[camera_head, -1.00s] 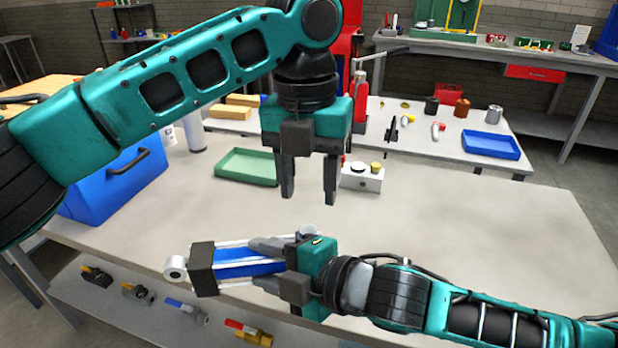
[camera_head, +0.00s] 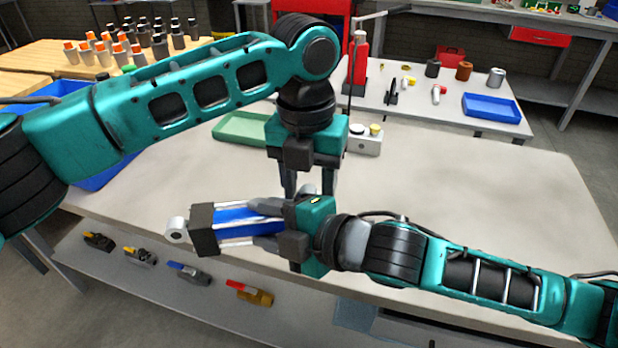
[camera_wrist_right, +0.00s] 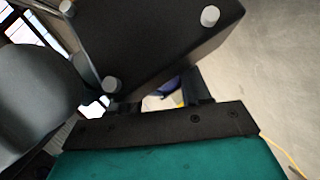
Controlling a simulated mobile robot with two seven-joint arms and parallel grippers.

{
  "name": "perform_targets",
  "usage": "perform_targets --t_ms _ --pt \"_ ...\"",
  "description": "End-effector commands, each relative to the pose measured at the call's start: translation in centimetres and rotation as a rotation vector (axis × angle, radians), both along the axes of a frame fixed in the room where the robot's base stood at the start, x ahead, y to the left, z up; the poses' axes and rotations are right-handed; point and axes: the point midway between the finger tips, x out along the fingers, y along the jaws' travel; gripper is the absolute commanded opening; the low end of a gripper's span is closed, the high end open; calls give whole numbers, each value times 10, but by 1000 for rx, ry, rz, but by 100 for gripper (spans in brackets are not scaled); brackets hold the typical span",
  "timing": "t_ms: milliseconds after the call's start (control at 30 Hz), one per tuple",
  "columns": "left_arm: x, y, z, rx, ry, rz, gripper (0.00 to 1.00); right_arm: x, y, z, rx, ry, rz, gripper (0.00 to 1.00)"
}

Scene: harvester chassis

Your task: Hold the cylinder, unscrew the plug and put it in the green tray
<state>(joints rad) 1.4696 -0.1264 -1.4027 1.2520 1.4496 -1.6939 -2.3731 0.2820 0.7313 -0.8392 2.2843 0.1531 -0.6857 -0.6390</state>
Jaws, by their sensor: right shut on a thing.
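The cylinder (camera_head: 240,216) has a blue body, silver rods, a black end block and a pale eye at its left end. My right gripper (camera_head: 266,232) is shut on it and holds it level over the table's front edge. The black block also fills the top of the right wrist view (camera_wrist_right: 160,50). My left gripper (camera_head: 308,186) points down just behind the right gripper. Its fingers are apart with nothing seen between them, and their tips are partly hidden. The green tray (camera_head: 236,128) lies at the back left, partly behind my left arm. I cannot make out the plug.
A white block with knobs (camera_head: 366,142) stands behind the left gripper. A blue container (camera_head: 95,183) is mostly hidden by my left arm. The table's right side (camera_head: 490,200) is clear. A lower shelf (camera_head: 215,290) holds several parts. A blue tray (camera_head: 491,107) is on the back table.

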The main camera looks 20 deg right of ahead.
Motion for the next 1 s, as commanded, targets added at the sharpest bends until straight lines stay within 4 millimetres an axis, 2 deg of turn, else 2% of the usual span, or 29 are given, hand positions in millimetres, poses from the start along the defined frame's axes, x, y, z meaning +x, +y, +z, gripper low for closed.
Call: perform_targets --t_ms 33,500,667,767,1000 --pt "0 1 -2 3 3 2 45 1 2 11 12 -27 5 0" --pt "-2 -1 -2 0 6 -1 0 2 2 11 12 -30 5 0" --pt "-2 -1 -2 0 7 2 0 2 2 11 12 -30 5 0" --pt "-3 -1 -2 1 9 61 0 2 2 11 12 -30 5 0" --pt "-3 -2 -2 11 12 416 0 2 2 11 13 -29 5 0"
